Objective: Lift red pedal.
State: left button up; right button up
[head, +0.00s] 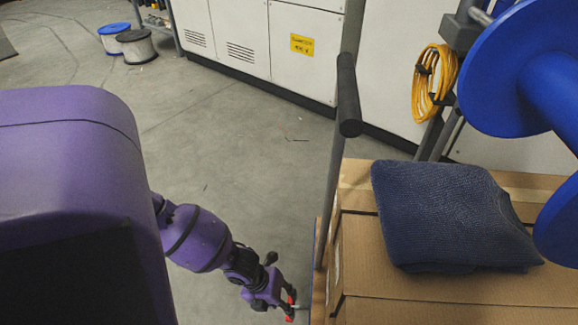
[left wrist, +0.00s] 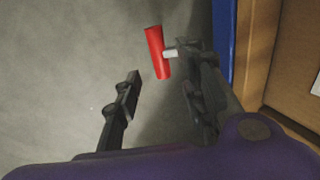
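The red pedal (left wrist: 154,42) is a short red bar with a pale stem (left wrist: 170,54) on its right side, seen in the left wrist view. My left gripper (left wrist: 168,66) is open. Its left finger is left of and below the pedal, and its right finger is to the right, covering part of the stem. The pedal is beyond or about level with the fingertips; no grip on it shows. In the head view the pedal (head: 290,318) shows as small red patches beside my left gripper (head: 282,300), low in the picture. My right gripper is not in view.
A cart with a blue edge (left wrist: 223,45) stands close right of the gripper. It carries cardboard boxes (head: 430,290) and a folded blue cloth (head: 440,215). Grey floor (head: 230,150) is clear to the left.

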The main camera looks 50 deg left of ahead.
pick_arm(q)
jog(key=b+x, duration=0.2)
jog(key=x, duration=0.3)
jog(key=shift+f, duration=0.15)
grip_shut()
